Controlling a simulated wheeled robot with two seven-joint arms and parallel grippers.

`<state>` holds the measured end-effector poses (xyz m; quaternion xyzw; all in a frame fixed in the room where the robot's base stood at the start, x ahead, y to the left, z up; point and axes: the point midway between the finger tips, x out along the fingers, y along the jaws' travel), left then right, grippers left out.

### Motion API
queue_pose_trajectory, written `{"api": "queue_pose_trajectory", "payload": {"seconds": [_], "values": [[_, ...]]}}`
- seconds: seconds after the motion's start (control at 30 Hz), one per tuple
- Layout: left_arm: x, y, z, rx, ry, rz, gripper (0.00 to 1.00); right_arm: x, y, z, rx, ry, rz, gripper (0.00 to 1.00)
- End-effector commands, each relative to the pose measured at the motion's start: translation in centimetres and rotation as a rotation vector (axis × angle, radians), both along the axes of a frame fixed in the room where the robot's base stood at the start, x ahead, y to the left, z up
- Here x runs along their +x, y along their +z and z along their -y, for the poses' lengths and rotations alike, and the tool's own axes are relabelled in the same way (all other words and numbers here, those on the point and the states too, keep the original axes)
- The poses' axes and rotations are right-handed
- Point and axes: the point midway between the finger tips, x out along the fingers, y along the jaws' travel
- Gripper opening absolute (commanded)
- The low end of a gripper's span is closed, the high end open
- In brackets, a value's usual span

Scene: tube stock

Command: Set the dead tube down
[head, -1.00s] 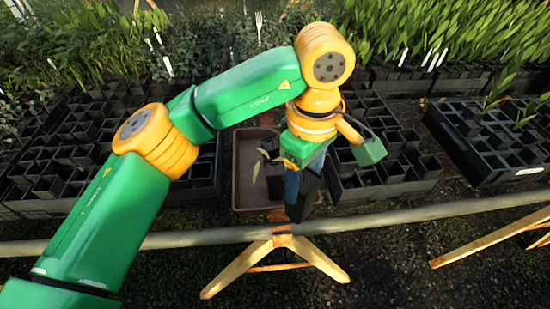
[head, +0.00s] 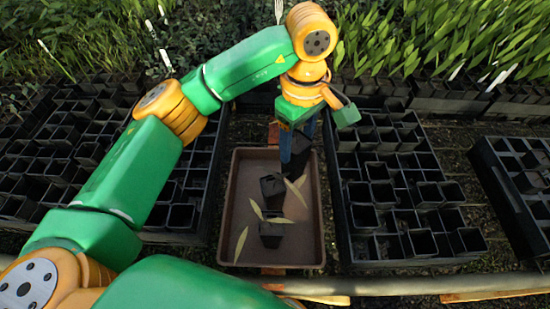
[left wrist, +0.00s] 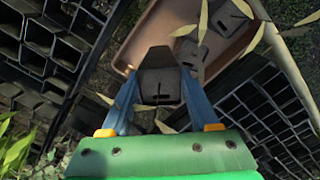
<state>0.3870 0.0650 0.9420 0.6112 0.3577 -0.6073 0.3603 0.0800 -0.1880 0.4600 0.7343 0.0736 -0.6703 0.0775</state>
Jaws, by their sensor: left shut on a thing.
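My left gripper (head: 301,140) is shut on a black square tube (head: 299,164), its blue fingers on either side. In the left wrist view the held tube (left wrist: 160,78) sits between the fingers, with withered yellow leaves around it. In the head view it overlaps the far right part of a brown tray (head: 228,215); its height above the tray is hard to tell. The tray holds several black tubes, one in the middle (head: 272,190) and one nearer (head: 271,234), with dry leaves among them. My right gripper is not in view.
Black crates of square cells stand left (head: 187,190) and right (head: 362,220) of the tray, close to its sides. Another black crate (head: 515,185) is at far right. A pale rail (head: 400,284) runs along the front. Bare tray floor shows at the near end and right side.

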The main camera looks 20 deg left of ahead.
Motion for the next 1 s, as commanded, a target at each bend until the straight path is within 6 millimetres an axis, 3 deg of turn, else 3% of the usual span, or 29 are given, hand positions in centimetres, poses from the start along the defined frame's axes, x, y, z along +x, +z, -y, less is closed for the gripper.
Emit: {"api": "queue_pose_trajectory", "payload": {"seconds": [0.2,0.47,0.63,0.97,1.0], "values": [[1.7,-3.6,-3.5,0.000,0.005,-0.006,0.00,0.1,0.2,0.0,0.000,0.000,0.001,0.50],[2.9,-6.7,-5.8,0.001,0.004,-0.004,0.00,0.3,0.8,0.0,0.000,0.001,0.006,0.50],[2.9,-9.3,-5.6,-0.001,-0.001,-0.003,0.00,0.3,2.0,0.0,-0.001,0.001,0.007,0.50],[3.0,-10.0,-5.6,0.000,-0.001,0.001,0.00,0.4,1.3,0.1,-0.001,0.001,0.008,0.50],[3.0,-9.9,-5.6,0.000,-0.001,0.001,0.67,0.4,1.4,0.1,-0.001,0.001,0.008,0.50]]}}
